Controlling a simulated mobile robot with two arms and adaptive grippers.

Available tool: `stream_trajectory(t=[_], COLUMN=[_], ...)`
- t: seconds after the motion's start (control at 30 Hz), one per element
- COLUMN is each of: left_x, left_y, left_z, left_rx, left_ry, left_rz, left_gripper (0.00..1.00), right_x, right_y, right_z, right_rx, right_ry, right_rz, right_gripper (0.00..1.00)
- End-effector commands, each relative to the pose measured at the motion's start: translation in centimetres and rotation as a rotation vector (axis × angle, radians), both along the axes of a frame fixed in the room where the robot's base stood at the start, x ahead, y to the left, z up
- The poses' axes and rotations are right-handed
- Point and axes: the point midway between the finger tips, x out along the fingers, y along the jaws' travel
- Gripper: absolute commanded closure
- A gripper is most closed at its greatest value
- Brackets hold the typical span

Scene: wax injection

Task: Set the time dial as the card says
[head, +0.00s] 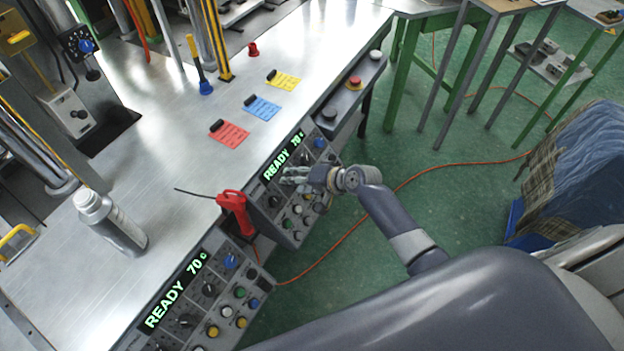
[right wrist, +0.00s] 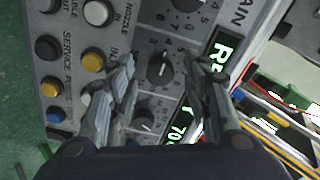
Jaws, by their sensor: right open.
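My right gripper (head: 291,176) is over the far control panel (head: 262,192), its fingers pointing at the panel face. In the right wrist view the open right gripper (right wrist: 158,64) has one finger on each side of a black dial (right wrist: 161,72) with a white pointer line. I cannot tell whether the fingers touch it, and its label is not readable. Another black dial (right wrist: 182,8) is above it and a smaller one (right wrist: 143,120) below. Red (head: 229,134), blue (head: 262,107) and yellow (head: 284,80) cards lie on the table; their text is too small to read. My left gripper is out of view.
A second panel (head: 190,290) reads READY 70 C, as does the far one. A red tool (head: 235,209) with a thin rod is at the table edge between the panels. A grey bottle (head: 110,222) stands on the table. A box with a red button (head: 353,84) is beyond.

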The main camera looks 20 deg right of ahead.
Motion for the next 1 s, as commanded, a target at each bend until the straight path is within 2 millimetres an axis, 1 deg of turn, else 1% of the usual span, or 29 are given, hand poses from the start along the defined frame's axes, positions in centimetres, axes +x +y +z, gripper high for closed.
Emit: stream_trajectory(t=[0.4,0.53,0.7,1.0], left_x=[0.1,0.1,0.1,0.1], left_y=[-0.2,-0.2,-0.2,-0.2], left_z=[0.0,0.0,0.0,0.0], left_rx=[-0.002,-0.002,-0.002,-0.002], left_ry=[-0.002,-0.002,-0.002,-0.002], left_rz=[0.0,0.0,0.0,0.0], left_gripper=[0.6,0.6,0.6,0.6], right_x=[-5.0,-6.2,-7.0,-7.1], right_y=[-3.4,-4.2,-4.7,-4.8], right_z=[4.6,5.8,6.6,6.8], right_rx=[-0.004,-0.002,-0.002,-0.001], right_ry=[0.002,0.002,0.003,0.003], right_rz=[0.002,0.0,0.002,0.001], right_gripper=[0.55,0.55,0.55,0.55])
